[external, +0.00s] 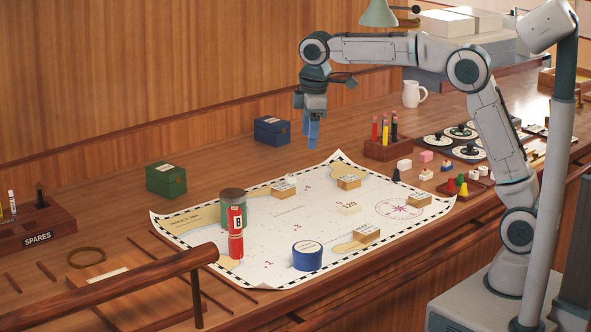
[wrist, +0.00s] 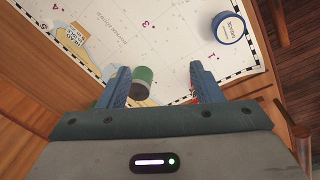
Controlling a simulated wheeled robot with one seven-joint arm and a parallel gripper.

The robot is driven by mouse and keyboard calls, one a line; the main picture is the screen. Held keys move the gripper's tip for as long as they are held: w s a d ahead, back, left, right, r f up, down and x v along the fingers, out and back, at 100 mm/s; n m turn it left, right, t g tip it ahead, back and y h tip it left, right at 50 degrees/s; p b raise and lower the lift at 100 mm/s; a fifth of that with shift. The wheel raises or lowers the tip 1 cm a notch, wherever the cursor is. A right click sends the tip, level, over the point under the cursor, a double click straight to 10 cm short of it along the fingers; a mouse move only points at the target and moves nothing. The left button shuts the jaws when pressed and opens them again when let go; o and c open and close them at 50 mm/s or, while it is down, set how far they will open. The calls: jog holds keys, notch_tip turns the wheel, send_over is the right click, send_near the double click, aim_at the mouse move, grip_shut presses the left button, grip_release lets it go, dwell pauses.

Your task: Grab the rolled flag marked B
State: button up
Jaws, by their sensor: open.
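The rolled flag marked B (external: 236,236) is a red roll with a white label, standing upright on the near left part of the chart (external: 290,235). It stands just in front of a green can with a brownish top (external: 232,194). My gripper (external: 312,146) is open and empty, pointing down, high above the far side of the chart, apart from the flag. In the wrist view, the green can (wrist: 142,76) shows between my open fingers (wrist: 160,78). A small red patch, probably the flag (wrist: 194,98), shows beside the right finger; the rest is hidden.
Small labelled blocks (external: 349,182) sit on the chart. A green box (external: 166,179) and a blue box (external: 272,130) stand behind it. A wooden rail (external: 140,280) runs at the near left.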

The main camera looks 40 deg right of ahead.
jog(key=w+a+f+n+p, duration=0.1)
jog(key=w+a+n, duration=0.25)
jog(key=a, duration=0.65)
jog(key=n+g+p, duration=0.1)
jog(key=n+p, duration=0.1)
jog(key=n, duration=0.1)
send_near(234, 224)
jog(key=shift+w+d+r, duration=0.45)
jog(key=shift+w+r, duration=0.05)
jog(key=shift+w, duration=0.1)
jog(key=shift+w+d+r, duration=0.4)
jog(key=shift+w+r, duration=0.05)
jog(key=shift+w, duration=0.15)
notch_tip(234, 224, down, 8)
jog(key=shift+r+b, duration=0.1)
jog(key=shift+b, duration=0.9)
jog(key=shift+s+a+f+p, duration=0.1)
jog(key=shift+a+f+p, duration=0.15)
jog(key=shift+f, duration=1.05)
jog(key=shift+s+a+f+p, duration=0.15)
jog(key=shift+f+p, duration=0.2)
jog(key=shift+f, duration=1)
jog(key=c, duration=1.1)
